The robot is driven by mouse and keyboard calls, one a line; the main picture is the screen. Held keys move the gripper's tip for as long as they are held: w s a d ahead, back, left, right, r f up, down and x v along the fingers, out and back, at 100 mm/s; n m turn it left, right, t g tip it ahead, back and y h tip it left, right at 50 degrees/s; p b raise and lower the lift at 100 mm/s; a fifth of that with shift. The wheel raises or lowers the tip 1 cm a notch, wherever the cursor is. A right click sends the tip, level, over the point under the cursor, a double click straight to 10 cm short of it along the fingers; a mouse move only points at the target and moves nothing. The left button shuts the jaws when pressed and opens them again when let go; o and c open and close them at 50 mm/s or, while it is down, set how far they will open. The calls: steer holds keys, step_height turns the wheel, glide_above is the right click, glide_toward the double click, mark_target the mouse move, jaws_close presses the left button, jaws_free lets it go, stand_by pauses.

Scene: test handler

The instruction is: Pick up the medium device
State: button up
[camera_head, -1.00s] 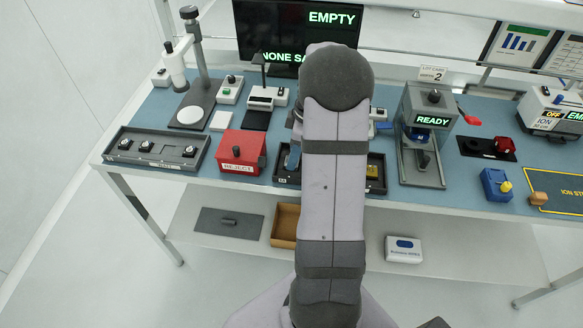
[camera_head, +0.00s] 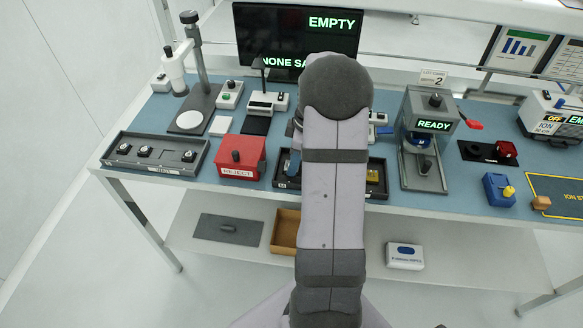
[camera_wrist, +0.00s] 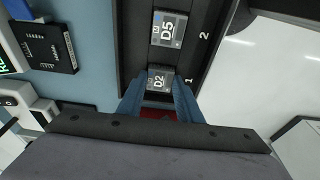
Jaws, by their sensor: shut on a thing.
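My gripper (camera_wrist: 158,98) has two blue fingers, shut on a small grey device labelled D2 (camera_wrist: 158,80) at the spot marked 1 of a dark tray (camera_wrist: 132,40). I cannot tell whether the device is still resting in the tray. A larger grey device labelled D5 (camera_wrist: 169,29) lies at the spot marked 2. In the head view my arm hides most of the tray (camera_head: 281,183) and the gripper's tips. A gold-coloured piece (camera_head: 373,175) shows at the tray's right end. No label says which device is medium.
A red reject box (camera_head: 222,158) and a tray with several dark round pieces (camera_head: 172,170) stand to the left. A test station reading READY (camera_head: 447,103) stands to the right, with a blue block (camera_head: 491,190) beyond. A screen reading EMPTY (camera_head: 297,30) is behind.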

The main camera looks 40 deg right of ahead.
steer(key=shift+r+p, duration=1.6)
steer(key=shift+r, duration=0.85)
